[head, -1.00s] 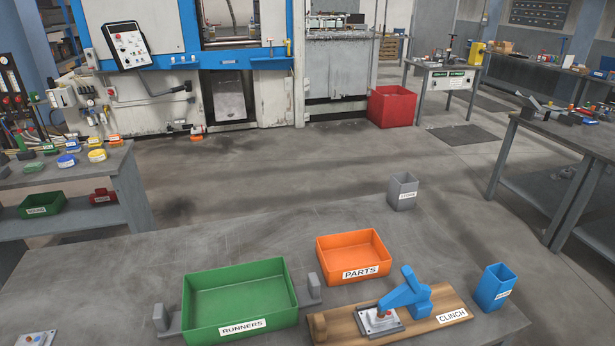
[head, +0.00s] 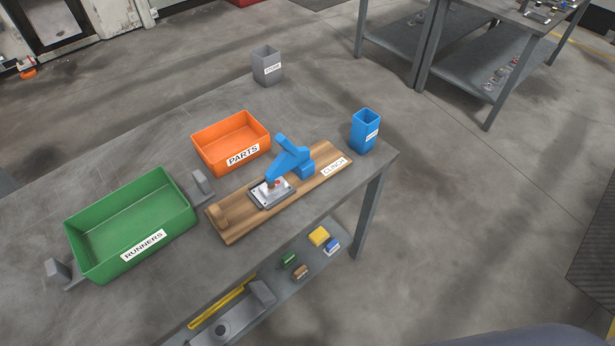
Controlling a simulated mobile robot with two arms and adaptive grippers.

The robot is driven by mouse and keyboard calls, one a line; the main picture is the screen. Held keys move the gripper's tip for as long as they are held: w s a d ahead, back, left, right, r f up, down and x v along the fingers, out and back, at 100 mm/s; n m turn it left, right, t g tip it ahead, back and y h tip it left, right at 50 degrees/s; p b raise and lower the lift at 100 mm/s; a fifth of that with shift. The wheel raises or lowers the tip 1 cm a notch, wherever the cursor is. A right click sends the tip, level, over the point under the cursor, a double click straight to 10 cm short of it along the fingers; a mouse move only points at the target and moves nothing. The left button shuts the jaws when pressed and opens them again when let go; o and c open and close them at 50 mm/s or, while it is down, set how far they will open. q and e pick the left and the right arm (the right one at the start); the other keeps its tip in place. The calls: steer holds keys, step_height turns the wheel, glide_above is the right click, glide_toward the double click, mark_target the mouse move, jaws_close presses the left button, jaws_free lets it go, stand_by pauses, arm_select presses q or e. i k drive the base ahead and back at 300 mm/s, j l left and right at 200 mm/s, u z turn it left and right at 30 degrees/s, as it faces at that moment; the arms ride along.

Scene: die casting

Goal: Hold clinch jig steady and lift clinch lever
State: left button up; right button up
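The clinch jig is a wooden board (head: 315,178) labelled CLINCH, lying near the front right edge of the grey table. A wooden block (head: 217,215) stands at its left end. The blue clinch lever (head: 284,160) is tilted over a metal plate (head: 262,196) with a small part on it, its head near a reddish tip. A blue body (head: 306,161) carries the lever. Neither of my grippers shows in the head view.
A green RUNNERS bin (head: 130,222) in grey end brackets and an orange PARTS bin (head: 228,138) stand left of and behind the jig. A grey cup (head: 266,66) and a blue cup (head: 365,131) stand near the table edges. A lower shelf holds small items.

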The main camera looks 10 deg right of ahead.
mark_target(291, 156)
steer(key=i+l+u, duration=0.2)
steer(key=l+u, duration=0.2)
steer(key=i+l+u, duration=0.15)
steer(key=l+u, duration=0.65)
steer(key=i+l, duration=0.05)
